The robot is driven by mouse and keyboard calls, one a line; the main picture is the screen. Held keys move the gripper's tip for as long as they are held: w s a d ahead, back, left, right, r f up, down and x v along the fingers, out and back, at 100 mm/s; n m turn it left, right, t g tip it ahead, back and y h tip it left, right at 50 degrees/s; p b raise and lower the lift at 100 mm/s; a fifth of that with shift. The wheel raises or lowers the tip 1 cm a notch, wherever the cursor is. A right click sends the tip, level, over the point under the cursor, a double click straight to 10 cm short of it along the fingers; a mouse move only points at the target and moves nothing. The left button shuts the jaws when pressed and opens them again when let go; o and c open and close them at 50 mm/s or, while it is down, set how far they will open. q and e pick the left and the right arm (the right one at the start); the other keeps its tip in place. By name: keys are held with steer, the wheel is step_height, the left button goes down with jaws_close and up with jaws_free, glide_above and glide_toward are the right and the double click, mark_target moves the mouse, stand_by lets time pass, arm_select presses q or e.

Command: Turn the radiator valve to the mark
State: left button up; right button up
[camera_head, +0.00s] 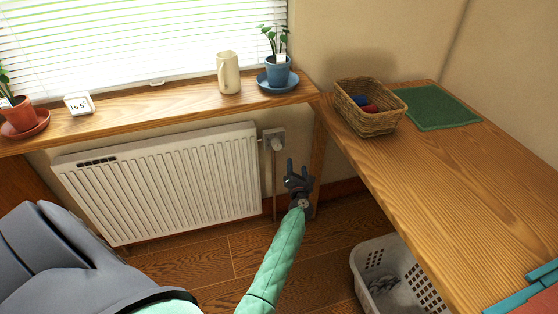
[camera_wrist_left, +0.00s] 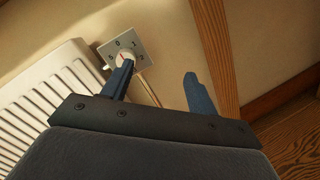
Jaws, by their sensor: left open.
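The white radiator (camera_head: 165,180) hangs on the wall below the window shelf. The radiator valve (camera_head: 275,142) sits at its upper right end, on a pale square plate. In the left wrist view the valve (camera_wrist_left: 124,57) shows number marks around its dial and a small red line on the knob. My left gripper (camera_head: 298,168) is open and empty, a little below and right of the valve in the head view. In the left wrist view one finger of the left gripper (camera_wrist_left: 160,82) overlaps the valve's lower part; I cannot tell whether it touches. My right gripper is not in view.
A wooden shelf post (camera_head: 319,150) stands just right of the valve. A wooden desk (camera_head: 440,190) at the right carries a wicker basket (camera_head: 370,122) and green mat (camera_head: 432,106). A white laundry basket (camera_head: 372,262) stands below. The shelf holds a jug (camera_head: 228,74) and pots.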

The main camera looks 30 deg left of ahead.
mark_target(278, 148)
arm_select(q)
steer(key=shift+w+a+r+n+g+y+b, duration=0.25)
steer(key=shift+w+a+n+g+y, duration=0.45)
steer(key=shift+a+n, duration=1.15)
steer(key=shift+w+a+r+n+g+y+b, duration=0.2)
steer(key=shift+w+a+n+g+y, duration=0.25)
steer(key=shift+w+a+n+g, duration=1.25)
steer(key=shift+w+a+r+n+t+y+b, duration=0.1)
steer(key=shift+w+a+r+n+y+b, duration=0.35)
steer(key=shift+a+n, duration=1.5)
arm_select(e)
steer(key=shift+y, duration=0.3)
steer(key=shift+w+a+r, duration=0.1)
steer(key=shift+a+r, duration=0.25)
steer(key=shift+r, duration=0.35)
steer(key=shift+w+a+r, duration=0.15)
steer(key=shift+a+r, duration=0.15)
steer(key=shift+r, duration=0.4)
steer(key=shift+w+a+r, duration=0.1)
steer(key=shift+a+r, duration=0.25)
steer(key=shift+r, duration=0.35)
arm_select(q)
steer(key=shift+s+a+f+m, duration=0.2)
steer(key=shift+a+m, duration=0.5)
steer(key=shift+c, duration=0.2)
steer(key=c, duration=1)
